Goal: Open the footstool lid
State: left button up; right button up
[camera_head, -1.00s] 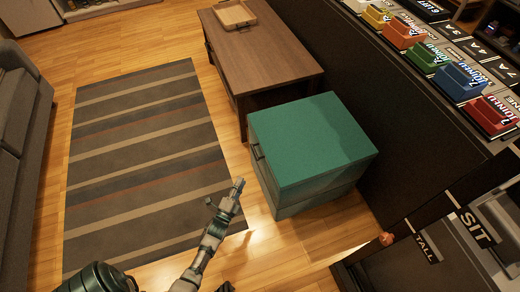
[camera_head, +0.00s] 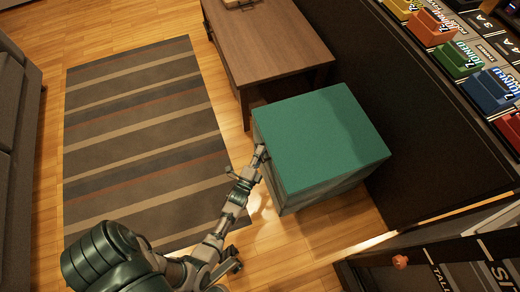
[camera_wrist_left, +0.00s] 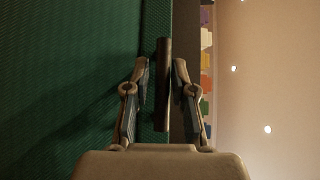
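The green footstool (camera_head: 322,138) stands on the wood floor in the middle right of the head view, with its lid flat and closed. My left gripper (camera_head: 258,160) is at the footstool's left side, by the lid's edge. In the left wrist view, my left gripper (camera_wrist_left: 160,82) is open, with a dark bar handle (camera_wrist_left: 163,80) between its two fingers and gaps on both sides. The footstool's green surface (camera_wrist_left: 70,80) fills the left of that view. My arm hides the handle in the head view. My right gripper is not in view.
A brown wooden table (camera_head: 265,45) stands just behind the footstool. A dark panel (camera_head: 420,120) with coloured bins rises on its right. A striped rug (camera_head: 140,140) and open floor lie to the left. A grey sofa (camera_head: 15,130) is at the far left.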

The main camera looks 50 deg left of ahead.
pick_arm(q)
jog(key=shift+a, duration=0.1)
jog(key=shift+c, duration=1.4)
grip_shut()
